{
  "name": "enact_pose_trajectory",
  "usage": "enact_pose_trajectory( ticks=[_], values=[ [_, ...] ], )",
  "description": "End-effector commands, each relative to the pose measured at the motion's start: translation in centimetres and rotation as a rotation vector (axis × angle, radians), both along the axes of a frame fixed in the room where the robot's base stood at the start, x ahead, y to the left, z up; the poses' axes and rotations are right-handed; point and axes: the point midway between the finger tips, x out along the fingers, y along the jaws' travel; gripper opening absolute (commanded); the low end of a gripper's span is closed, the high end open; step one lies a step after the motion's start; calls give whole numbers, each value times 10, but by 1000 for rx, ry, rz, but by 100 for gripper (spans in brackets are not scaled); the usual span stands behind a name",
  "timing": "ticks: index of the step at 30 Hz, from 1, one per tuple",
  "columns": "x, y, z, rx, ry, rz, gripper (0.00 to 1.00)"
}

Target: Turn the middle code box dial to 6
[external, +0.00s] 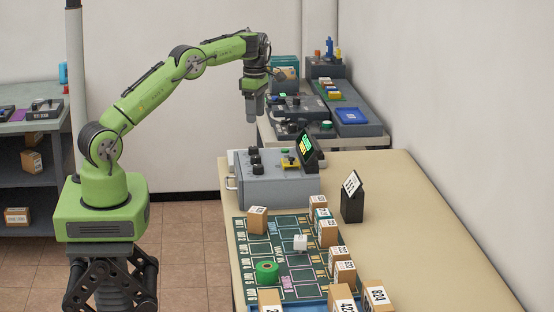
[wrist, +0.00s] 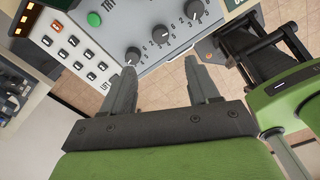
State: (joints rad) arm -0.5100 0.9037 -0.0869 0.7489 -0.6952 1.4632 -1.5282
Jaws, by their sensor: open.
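The code box (external: 285,190) is a grey case on the near tan table, with a tilted lit display and three black dials on its top. In the wrist view the dials stand in a diagonal row on its pale panel (wrist: 115,38). The middle dial (wrist: 160,34) has small numbers around it, too small to read surely; another dial (wrist: 133,55) is at its lower left and one (wrist: 193,9) at its upper right.
A green sorting board (external: 290,245) with cartons and a green tape roll (external: 266,272) lies in front of the box. A black card stand (external: 352,205) is to its right. Another table behind carries grey devices and a blue tray (external: 353,115). The tan table's right side is clear.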

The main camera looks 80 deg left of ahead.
Motion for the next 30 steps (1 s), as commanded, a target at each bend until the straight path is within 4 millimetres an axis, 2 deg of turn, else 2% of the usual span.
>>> enact_pose_trajectory(
  ticks=[1, 4, 14, 16, 17, 19, 25, 27, 30],
  values=[
    [0, 0, 14, 2, -1, 0, 60],
    [0, 0, 25, 0, 0, -1, 60],
    [0, 0, 26, 0, 1, -2, 60],
    [0, 0, 26, 0, 5, -56, 60],
    [-1, 1, 27, 2, 7, -115, 60],
    [-2, 4, 30, 5, 15, -341, 60],
    [-2, 3, 31, 1, 16, -1144, 60],
    [-1, 1, 29, -1, 10, -1324, 60],
    [-1, -1, 25, -2, 3, -1448, 60]
  ],
)
